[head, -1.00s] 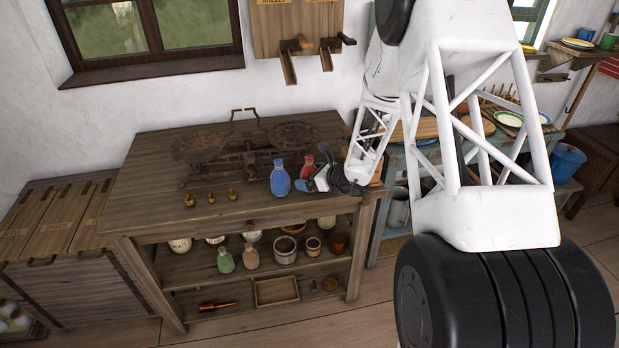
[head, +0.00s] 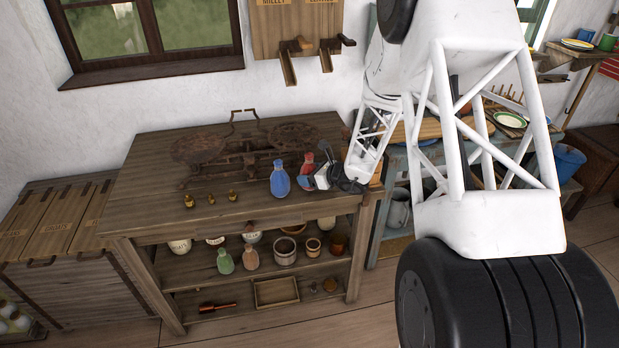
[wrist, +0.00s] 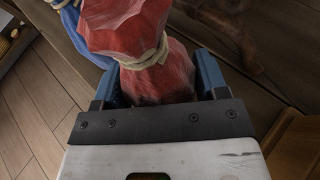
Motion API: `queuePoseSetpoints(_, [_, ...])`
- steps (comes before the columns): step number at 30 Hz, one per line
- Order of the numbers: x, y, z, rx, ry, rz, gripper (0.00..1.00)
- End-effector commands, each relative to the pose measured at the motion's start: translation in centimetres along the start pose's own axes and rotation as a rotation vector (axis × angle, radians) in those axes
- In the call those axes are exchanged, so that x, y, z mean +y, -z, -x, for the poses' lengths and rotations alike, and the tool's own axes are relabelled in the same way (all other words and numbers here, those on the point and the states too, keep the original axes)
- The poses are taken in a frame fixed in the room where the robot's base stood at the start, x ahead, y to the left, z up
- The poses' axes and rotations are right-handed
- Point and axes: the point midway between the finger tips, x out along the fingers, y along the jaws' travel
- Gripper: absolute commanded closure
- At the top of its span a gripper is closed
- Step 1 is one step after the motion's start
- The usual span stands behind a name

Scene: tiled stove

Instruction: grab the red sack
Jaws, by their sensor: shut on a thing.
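The red sack (head: 307,165) stands on the wooden table, just right of the blue sack (head: 280,180). My gripper (head: 318,176) is at the red sack from the right and hides part of it. In the wrist view the red sack (wrist: 155,85) is between the two blue fingers of my gripper (wrist: 160,82), with a pale tie around its neck. The fingers are shut on its body below the tie. The sack's lower part is hidden by the gripper's front.
The blue sack stands close beside the red one and shows at the wrist view's top left (wrist: 75,25). A rusty scale (head: 245,150) is behind, and several small brass weights (head: 211,198) are to the left.

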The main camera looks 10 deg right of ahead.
Motion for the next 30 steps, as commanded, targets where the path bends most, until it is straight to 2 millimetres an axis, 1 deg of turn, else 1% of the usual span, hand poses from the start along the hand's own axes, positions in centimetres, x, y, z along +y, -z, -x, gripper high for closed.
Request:
queuePoseSetpoints(6, [0.0,-2.4,1.0,-0.002,0.001,0.003,0.66])
queuePoseSetpoints(11, [1.6,-1.8,2.5,0.000,0.000,0.001,0.66])
queuePoseSetpoints(24, [7.1,-0.5,7.7,0.000,0.001,0.001,0.66])
queuePoseSetpoints(30, [9.2,0.1,9.7,0.000,0.001,0.001,0.66])
